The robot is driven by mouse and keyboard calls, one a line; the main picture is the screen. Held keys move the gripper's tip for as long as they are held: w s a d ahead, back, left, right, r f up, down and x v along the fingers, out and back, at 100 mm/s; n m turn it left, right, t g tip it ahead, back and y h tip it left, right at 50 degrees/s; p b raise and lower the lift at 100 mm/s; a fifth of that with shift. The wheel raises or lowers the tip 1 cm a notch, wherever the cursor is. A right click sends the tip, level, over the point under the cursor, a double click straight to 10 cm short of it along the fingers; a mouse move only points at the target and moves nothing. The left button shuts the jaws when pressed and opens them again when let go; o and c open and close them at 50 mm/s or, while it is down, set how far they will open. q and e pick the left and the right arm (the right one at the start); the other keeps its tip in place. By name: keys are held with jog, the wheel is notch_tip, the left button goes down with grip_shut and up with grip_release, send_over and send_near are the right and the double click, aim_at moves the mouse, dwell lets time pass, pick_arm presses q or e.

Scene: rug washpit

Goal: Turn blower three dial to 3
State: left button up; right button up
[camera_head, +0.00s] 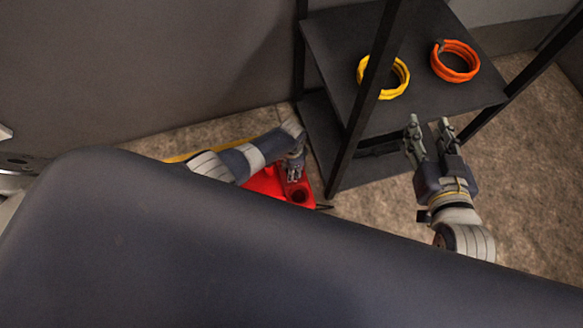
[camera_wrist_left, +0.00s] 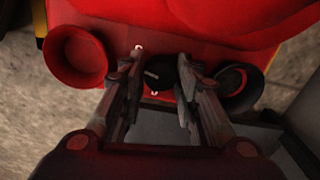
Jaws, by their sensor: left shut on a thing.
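The red blower (camera_head: 263,184) sits on the floor beside the black shelf, partly hidden by my left arm and a dark body in front. My left gripper (camera_head: 294,172) reaches down over it. In the left wrist view, the red housing (camera_wrist_left: 200,45) fills the top. Its small black dial (camera_wrist_left: 158,76), with a pale pointer line, lies between the fingers of my left gripper (camera_wrist_left: 160,72), which are shut on it. Small white marks show near the dial, too small to read. My right gripper (camera_head: 430,122) is open and empty, in front of the shelf.
The black shelf (camera_head: 330,45) holds a yellow coiled hose (camera_head: 402,76) and an orange coiled hose (camera_head: 456,76). Its posts stand close to both grippers. A round red opening (camera_wrist_left: 75,57) and a dark one (camera_wrist_left: 240,87) flank the dial. Bare floor (camera_head: 530,180) lies right.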

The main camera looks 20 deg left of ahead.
pick_arm(q)
jog(key=shift+s+m, duration=0.1)
jog(key=shift+m, duration=1.4)
jog(key=o, duration=0.8)
jog(key=shift+r, duration=0.2)
notch_tip(320, 180, up, 12)
jog(key=shift+f, duration=0.25)
jog(key=shift+d, duration=0.15)
